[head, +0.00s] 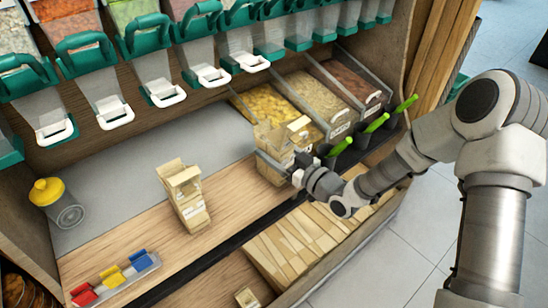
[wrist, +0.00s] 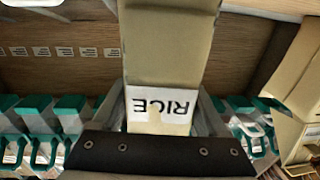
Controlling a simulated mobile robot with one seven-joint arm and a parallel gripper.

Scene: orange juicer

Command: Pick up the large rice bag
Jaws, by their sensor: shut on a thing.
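A tan paper bag labelled "RICE" (wrist: 165,50) is between the fingers of my gripper (wrist: 160,128) in the wrist view, its label upside down there. My gripper (head: 283,165) is shut on this rice bag (head: 272,140), with its fingers around the sides, in the head view. The bag looks roughly upright, in front of the grain bins. My gripper hides part of it, and I cannot tell whether its base is clear of the shelf. Another tan bag (head: 187,205) stands apart to the left; its label is too small to read.
Teal-handled dispensers (head: 155,60) hang above the shelf. Open grain bins (head: 310,100) and green-handled scoops (head: 378,122) are behind and right. A yellow-lidded jar (head: 57,203) and coloured clips (head: 113,277) are at left. The grey mat (head: 130,150) has free room.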

